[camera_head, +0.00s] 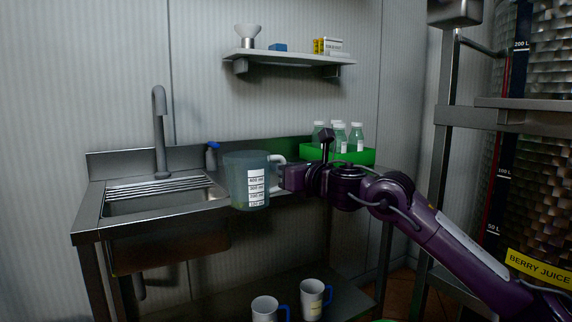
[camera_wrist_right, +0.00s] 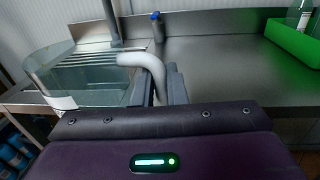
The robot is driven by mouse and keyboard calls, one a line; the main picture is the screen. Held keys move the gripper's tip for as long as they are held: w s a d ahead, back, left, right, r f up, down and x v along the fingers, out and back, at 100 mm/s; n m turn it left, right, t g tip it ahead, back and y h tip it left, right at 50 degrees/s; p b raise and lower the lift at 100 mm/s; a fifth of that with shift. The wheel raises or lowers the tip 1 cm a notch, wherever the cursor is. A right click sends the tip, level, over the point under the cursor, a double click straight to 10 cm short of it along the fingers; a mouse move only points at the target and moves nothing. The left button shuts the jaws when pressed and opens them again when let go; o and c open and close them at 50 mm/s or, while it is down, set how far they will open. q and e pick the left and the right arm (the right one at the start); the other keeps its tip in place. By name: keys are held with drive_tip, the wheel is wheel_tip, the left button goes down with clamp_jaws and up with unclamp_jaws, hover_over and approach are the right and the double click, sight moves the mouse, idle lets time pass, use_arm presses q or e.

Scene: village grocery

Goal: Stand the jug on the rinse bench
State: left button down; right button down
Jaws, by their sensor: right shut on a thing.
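The jug (camera_head: 238,182) is a clear bluish measuring jug with a white scale label and a pale handle. My right gripper (camera_head: 284,178) is shut on the handle and holds the jug upright, in front of the bench's front edge or over it; I cannot tell which. In the right wrist view the handle (camera_wrist_right: 146,66) sits between the fingers, with the jug body (camera_wrist_right: 70,75) to the left. The rinse bench (camera_head: 88,216) is steel, with a sink and tap at its left and a flat top at its right. My left gripper is not in view.
A green crate (camera_head: 366,157) with several bottles stands at the bench's right end. A small blue-capped bottle (camera_head: 211,157) stands at the back. The tap (camera_head: 160,135) rises behind the sink. Two mugs (camera_head: 312,298) stand on the lower shelf. Bare bench top lies between the sink and the crate.

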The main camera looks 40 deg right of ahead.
drive_tip(key=s+a+f+n+g+y, duration=0.3)
drive_tip(key=s+a+f+n+y, duration=0.2)
drive_tip(key=a+f, duration=0.8)
drive_tip(key=s+a+f+n+g+y, duration=0.4)
drive_tip(key=s+a+f+n+y, duration=0.2)
drive_tip(key=s+a+f+y, duration=0.4)
drive_tip(key=s+a+f, duration=0.2)
drive_tip(key=a+f, duration=0.1)
drive_tip(key=f, duration=0.1)
drive_tip(key=shift+a+y, duration=0.3)
drive_tip(key=shift+f, duration=0.1)
